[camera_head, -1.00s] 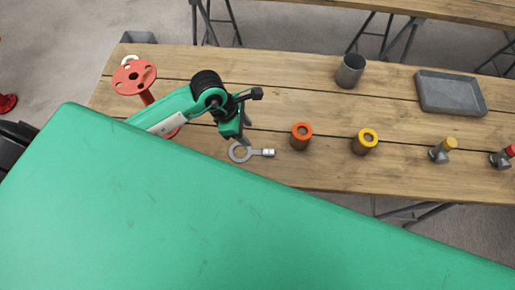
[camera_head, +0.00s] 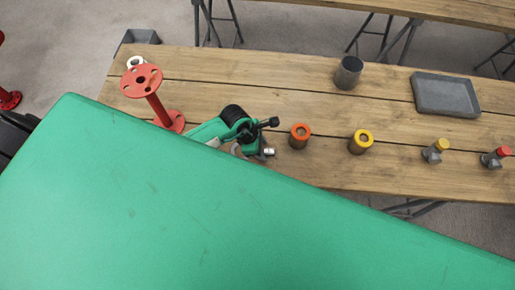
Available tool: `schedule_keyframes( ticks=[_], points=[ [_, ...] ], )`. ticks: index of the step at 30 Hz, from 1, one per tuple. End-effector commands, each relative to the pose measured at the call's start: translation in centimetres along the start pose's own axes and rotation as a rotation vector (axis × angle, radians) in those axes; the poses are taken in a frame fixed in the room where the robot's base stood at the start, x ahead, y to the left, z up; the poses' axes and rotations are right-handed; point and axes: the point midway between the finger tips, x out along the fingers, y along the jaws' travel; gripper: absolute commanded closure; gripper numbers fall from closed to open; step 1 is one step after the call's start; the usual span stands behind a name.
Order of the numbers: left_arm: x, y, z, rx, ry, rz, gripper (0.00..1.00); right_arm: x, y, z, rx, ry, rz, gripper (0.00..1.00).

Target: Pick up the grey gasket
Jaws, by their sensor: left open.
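The grey gasket, a flat ring with a short silver-ended tab (camera_head: 269,151), lies on the wooden table near its front edge. Most of its ring is hidden behind my left arm and gripper; a bit of the ring shows just left of the gripper. My left gripper (camera_head: 262,156) is open and points down over the gasket, beside the tab. I cannot tell whether its fingers touch the gasket or the table. My right gripper is not in view.
A red flanged pipe (camera_head: 154,102) stands left of my arm, with a white ring (camera_head: 136,62) behind it. An orange-topped cylinder (camera_head: 299,137) stands close right of the gripper, then a yellow-topped one (camera_head: 360,142). A grey cup (camera_head: 348,73) and tray (camera_head: 445,95) are farther back.

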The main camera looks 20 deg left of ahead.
Motion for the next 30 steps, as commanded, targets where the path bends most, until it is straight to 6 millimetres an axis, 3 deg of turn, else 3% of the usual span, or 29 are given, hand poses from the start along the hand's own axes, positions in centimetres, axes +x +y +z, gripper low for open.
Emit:
schedule_keyframes(
  ticks=[8,15,30],
  points=[
    [0.2,0.0,-0.1,0.000,0.001,0.001,0.53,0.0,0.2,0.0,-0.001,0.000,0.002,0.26],
    [0.2,0.0,-0.1,0.000,0.001,0.000,0.99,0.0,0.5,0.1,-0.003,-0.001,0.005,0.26],
    [-0.9,0.1,0.4,0.001,-0.001,0.002,0.99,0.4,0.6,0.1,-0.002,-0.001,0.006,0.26]
  ],
)
